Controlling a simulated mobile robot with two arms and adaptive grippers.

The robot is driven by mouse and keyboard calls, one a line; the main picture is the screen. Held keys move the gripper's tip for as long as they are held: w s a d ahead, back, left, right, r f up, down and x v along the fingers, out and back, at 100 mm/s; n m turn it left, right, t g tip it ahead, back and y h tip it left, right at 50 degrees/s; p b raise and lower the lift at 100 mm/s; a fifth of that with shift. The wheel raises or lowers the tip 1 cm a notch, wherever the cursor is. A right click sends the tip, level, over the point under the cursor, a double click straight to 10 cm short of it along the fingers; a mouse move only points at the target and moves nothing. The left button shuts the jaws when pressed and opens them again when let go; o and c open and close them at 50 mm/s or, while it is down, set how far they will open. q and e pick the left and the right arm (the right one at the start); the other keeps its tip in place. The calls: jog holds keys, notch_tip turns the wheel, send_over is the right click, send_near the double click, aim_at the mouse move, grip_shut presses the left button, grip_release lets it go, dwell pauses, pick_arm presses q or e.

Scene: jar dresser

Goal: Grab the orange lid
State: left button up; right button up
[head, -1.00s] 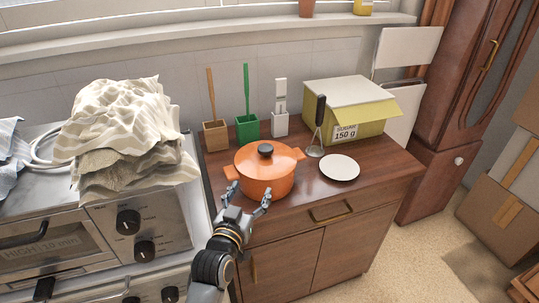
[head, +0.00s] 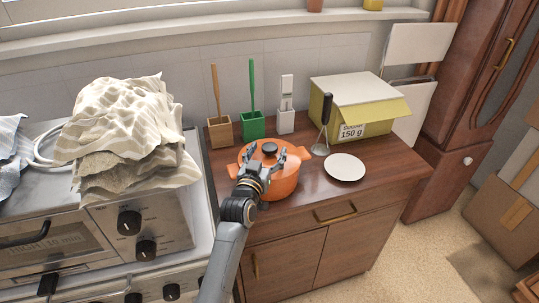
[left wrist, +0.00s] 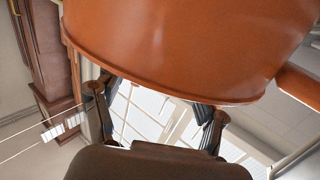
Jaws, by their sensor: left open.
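The orange lid (head: 258,152) sits on the orange pot (head: 284,189), with a dark knob (head: 269,148) on top. The pot stands on the wooden dresser. My left gripper (head: 264,156) is open and empty above the near part of the lid. Its fingers are spread to either side of the knob in the picture; whether they touch the lid cannot be told. In the left wrist view the orange curved surface fills the top, and the open fingertips (left wrist: 158,103) lie below it in the picture. The gripper hides part of the lid and pot. My right gripper is not in view.
On the dresser (head: 330,187) stand a tan holder (head: 219,134), a green holder (head: 250,126), a white holder (head: 286,121), a dark-handled utensil (head: 325,110), a sugar box (head: 350,120) and a white plate (head: 345,167). Cloths (head: 130,130) lie on the oven at left.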

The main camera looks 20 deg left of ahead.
pick_arm(q)
jog(key=w, duration=0.2)
jog(key=shift+w+f, duration=0.1)
jog(key=shift+w, duration=0.2)
jog(key=shift+s, duration=0.1)
jog(key=shift+c, duration=0.8)
jog(key=c, duration=1.2)
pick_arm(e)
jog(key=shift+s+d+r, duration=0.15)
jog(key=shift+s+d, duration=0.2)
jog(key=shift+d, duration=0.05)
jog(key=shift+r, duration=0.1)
